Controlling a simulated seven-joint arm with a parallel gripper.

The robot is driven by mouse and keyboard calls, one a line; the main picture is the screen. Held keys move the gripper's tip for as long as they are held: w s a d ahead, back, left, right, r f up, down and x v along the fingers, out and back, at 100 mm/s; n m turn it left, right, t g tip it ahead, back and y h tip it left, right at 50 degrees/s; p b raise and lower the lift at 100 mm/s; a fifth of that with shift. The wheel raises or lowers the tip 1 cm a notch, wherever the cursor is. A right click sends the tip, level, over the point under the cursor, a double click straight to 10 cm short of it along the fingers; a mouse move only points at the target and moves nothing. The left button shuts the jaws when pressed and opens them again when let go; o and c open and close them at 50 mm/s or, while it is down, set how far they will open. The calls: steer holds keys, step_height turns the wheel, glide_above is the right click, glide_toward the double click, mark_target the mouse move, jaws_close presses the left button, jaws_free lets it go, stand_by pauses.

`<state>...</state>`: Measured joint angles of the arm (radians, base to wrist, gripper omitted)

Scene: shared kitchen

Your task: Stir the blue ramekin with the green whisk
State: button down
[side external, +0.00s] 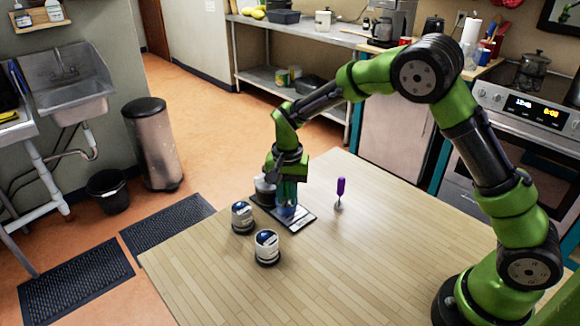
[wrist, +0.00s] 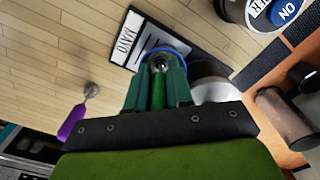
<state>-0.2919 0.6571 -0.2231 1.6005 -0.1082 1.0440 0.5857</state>
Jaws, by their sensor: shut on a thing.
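My gripper (side external: 289,184) points down over the board on the wooden table. In the wrist view its two teal fingers (wrist: 159,72) are shut on the green handle of the green whisk (wrist: 159,92). The blue ramekin (side external: 286,209) stands on the dark board directly below the fingers. Its blue rim (wrist: 172,49) shows around the whisk's lower end in the wrist view. The whisk's wires are mostly hidden, so I cannot tell how deep they reach or whether they touch the ramekin.
A dark and white container (side external: 264,188) stands close behind the ramekin. A purple-handled whisk (side external: 340,188) stands to the right. The table's right side is clear.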

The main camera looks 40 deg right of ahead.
steer(key=shift+s+d+f, duration=0.3)
steer(key=shift+s+d, duration=0.05)
steer(key=shift+s, duration=0.1)
steer(key=shift+w+d, duration=0.1)
steer(key=shift+d, duration=0.15)
steer(key=shift+w, duration=0.4)
steer(key=shift+w+a, duration=0.15)
steer(key=shift+a, duration=0.45)
steer(key=shift+s+a, duration=0.15)
steer(key=shift+s, duration=0.35)
steer(key=shift+s+d, duration=0.15)
steer(key=shift+d, duration=0.55)
steer(key=shift+w+a, duration=0.15)
steer(key=shift+w, duration=0.2)
steer(key=shift+r, duration=0.15)
steer(key=shift+w+a+r, duration=0.1)
steer(key=shift+r, duration=3.35)
